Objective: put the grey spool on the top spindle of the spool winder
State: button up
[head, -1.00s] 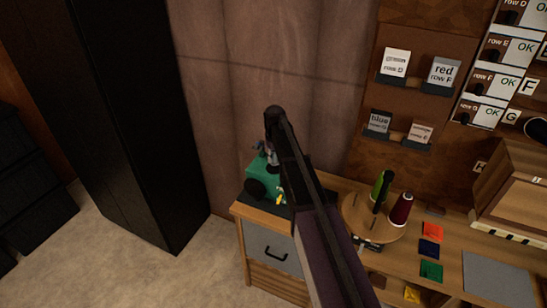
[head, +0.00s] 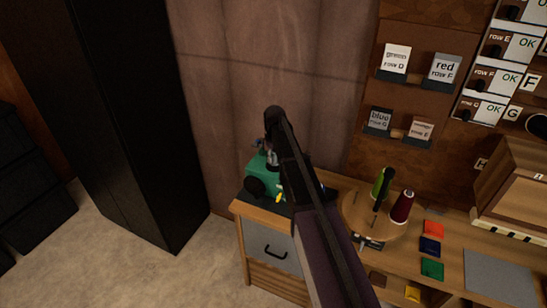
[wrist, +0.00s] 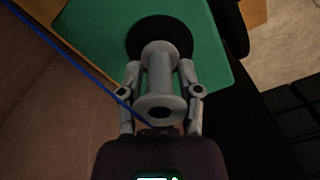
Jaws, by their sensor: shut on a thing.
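The grey spool (wrist: 158,78) is held between the two fingers of my gripper (wrist: 160,70), seen in the wrist view. One flange faces the wrist camera and shows a dark centre hole. Beyond the spool are a black disc and the green body of the spool winder (wrist: 210,70). I cannot tell whether the spool touches the disc or sits on a spindle. In the head view the green winder (head: 262,182) stands on the left end of the bench, with a black wheel on its side. My arm hides much of the winder and most of the gripper there.
A blue thread (wrist: 55,42) crosses the wrist view towards the spool. A tall black cabinet (head: 130,120) stands left, with bare floor before the bench.

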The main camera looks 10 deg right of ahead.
jog(key=shift+f+b, duration=0.35)
dwell(0.3)
jog(key=o, duration=0.8)
jog(key=shift+r, duration=0.1)
